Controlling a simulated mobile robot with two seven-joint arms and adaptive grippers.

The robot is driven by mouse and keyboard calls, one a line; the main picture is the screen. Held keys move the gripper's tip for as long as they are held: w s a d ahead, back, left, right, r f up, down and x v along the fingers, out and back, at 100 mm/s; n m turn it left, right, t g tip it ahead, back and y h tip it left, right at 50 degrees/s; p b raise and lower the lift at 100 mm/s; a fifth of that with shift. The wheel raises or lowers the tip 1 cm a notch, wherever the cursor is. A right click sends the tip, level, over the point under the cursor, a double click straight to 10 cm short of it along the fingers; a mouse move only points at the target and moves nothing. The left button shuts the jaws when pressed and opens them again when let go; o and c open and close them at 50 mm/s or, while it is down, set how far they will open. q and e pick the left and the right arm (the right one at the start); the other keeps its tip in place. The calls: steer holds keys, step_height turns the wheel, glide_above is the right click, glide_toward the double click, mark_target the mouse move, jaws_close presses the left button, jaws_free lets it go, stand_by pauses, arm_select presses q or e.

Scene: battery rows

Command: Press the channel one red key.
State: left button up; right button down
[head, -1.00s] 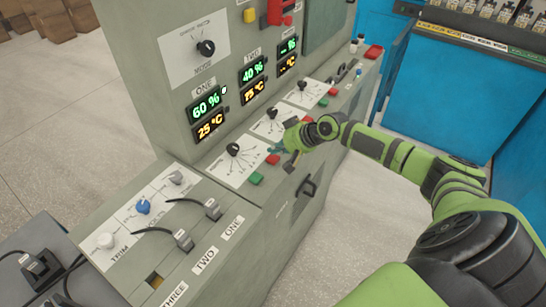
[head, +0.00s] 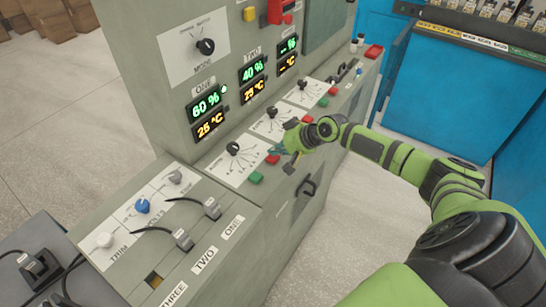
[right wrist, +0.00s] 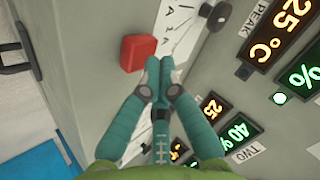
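The channel one red key (head: 273,159) sits on the sloping panel of the grey console, beside a green key (head: 256,178) and below the channel one knob (head: 233,149). My right gripper (head: 275,149) is close over the panel by this red key. In the right wrist view a red key (right wrist: 138,52) lies just left of the fingertips of my right gripper (right wrist: 160,64). The teal fingers are together with nothing between them. I cannot tell whether they touch the key. My left gripper is in neither view.
The channel one display (head: 207,106) reads 60 % and 25 °C. Channel two's knob (head: 271,112) and red key (head: 308,119) are farther along the panel. A black handle (head: 306,187) sticks out of the console front. Cabled plugs (head: 183,238) stand at the lower left.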

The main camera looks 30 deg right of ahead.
mark_target(276, 157)
steer(key=shift+f+b, duration=0.3)
steer(key=shift+f, duration=0.15)
stand_by(0.6)
steer(key=shift+r, duration=0.1)
steer(key=shift+r+p, duration=0.75)
steer(key=shift+p, duration=0.05)
step_height(276, 157, up, 5)
steer(key=p, duration=0.4)
steer(key=shift+p, duration=0.4)
stand_by(0.6)
